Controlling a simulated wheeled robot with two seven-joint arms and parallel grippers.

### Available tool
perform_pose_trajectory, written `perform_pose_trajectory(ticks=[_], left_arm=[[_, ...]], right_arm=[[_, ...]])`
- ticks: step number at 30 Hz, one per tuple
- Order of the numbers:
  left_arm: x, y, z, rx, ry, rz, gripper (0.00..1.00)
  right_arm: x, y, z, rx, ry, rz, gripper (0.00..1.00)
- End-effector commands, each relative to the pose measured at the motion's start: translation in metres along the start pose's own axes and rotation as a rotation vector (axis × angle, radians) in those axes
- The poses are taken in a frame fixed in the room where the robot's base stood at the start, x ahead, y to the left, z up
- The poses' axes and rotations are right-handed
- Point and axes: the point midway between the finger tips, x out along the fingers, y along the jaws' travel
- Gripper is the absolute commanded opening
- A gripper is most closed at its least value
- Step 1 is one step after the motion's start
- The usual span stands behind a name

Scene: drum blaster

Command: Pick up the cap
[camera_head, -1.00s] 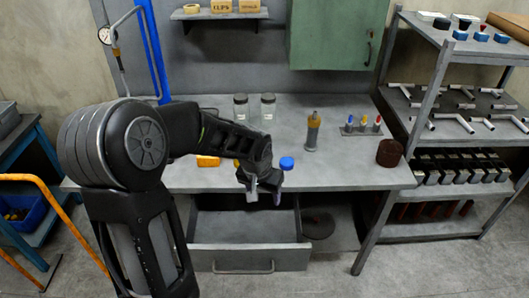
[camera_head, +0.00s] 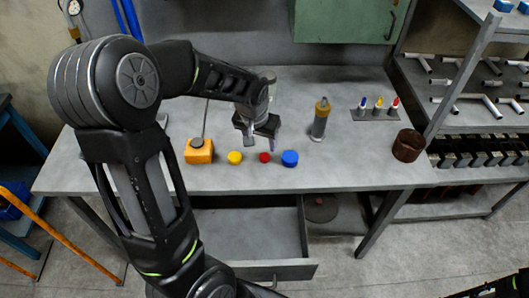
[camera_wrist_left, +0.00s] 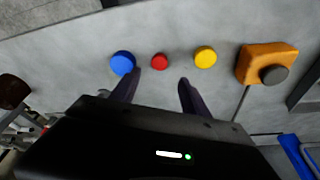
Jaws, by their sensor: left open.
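Three caps stand in a row near the front of the grey table: a yellow cap (camera_head: 235,157), a smaller red cap (camera_head: 265,157) and a blue cap (camera_head: 290,158). The wrist view also shows the blue cap (camera_wrist_left: 122,63), red cap (camera_wrist_left: 160,61) and yellow cap (camera_wrist_left: 205,56). My left gripper (camera_head: 259,139) is open and empty above the table, just behind the row. In the wrist view its fingers (camera_wrist_left: 159,84) point toward the red cap, with one fingertip close by the blue cap. My right gripper is out of view.
An orange block with a dark knob (camera_head: 199,151) is left of the caps. An amber-topped bottle (camera_head: 320,118), a rack of coloured markers (camera_head: 377,110) and a brown cup (camera_head: 408,146) are to the right. An open drawer (camera_head: 250,238) juts out below the table.

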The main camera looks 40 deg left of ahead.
Motion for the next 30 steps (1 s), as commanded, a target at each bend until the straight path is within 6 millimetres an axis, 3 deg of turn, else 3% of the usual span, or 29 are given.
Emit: perform_pose_trajectory(ticks=[11,22,30], left_arm=[[0.025,0.0,0.001,0.0,-0.002,-0.001,0.54],[0.03,0.0,0.001,0.0,-0.001,-0.001,0.54],[0.066,0.002,0.004,0.0,-0.004,-0.001,0.54]], right_arm=[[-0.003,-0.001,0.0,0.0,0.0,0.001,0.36],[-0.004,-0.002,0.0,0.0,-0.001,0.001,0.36],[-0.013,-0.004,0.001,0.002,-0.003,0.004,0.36]])
